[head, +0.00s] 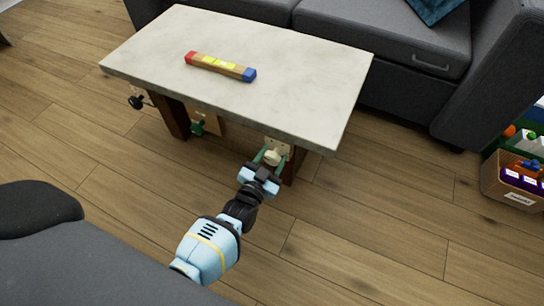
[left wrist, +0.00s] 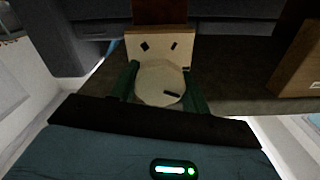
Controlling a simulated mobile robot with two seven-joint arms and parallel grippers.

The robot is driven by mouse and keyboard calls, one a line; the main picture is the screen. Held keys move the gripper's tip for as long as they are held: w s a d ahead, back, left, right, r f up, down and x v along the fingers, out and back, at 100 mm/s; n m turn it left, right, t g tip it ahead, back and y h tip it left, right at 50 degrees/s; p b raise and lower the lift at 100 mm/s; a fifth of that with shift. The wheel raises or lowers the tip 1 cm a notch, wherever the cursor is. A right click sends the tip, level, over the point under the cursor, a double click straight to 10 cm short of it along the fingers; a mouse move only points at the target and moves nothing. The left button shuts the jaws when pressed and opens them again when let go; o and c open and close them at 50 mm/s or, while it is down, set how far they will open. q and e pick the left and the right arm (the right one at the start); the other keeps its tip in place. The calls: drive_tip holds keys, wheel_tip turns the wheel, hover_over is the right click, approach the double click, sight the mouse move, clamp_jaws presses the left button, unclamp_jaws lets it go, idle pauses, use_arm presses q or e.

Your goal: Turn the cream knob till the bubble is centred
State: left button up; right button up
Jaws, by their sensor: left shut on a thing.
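The cream knob (head: 272,157) is under the near right part of the table, on a cream plate. My left gripper (head: 269,157) is shut on it. In the left wrist view the cream knob (left wrist: 160,83) fills the space between my green fingers (left wrist: 160,88), with a dark mark on its face. The level (head: 220,66), with a red end, a blue end and yellow windows, lies on the pale table top (head: 290,85). The bubble is too small to make out. My right gripper is not in view.
A black knob (head: 137,102) and a green knob (head: 198,127) sit under the table's near edge to the left. A grey sofa (head: 380,45) stands behind the table. A cardboard box (head: 514,183) of things is at the right. The wooden floor in front is mostly clear.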

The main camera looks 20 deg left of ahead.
sight(271, 160)
use_arm(q)
drive_tip(key=shift+d+r, duration=0.1)
drive_tip(key=o, duration=1)
drive_tip(key=shift+s, duration=0.25)
drive_tip(key=s+p, duration=0.2)
drive_tip(key=s, duration=0.4)
drive_tip(key=shift+r, duration=0.1)
drive_tip(key=shift+s+p, duration=0.3)
drive_tip(key=shift+s, duration=0.35)
drive_tip(key=shift+a, duration=0.2)
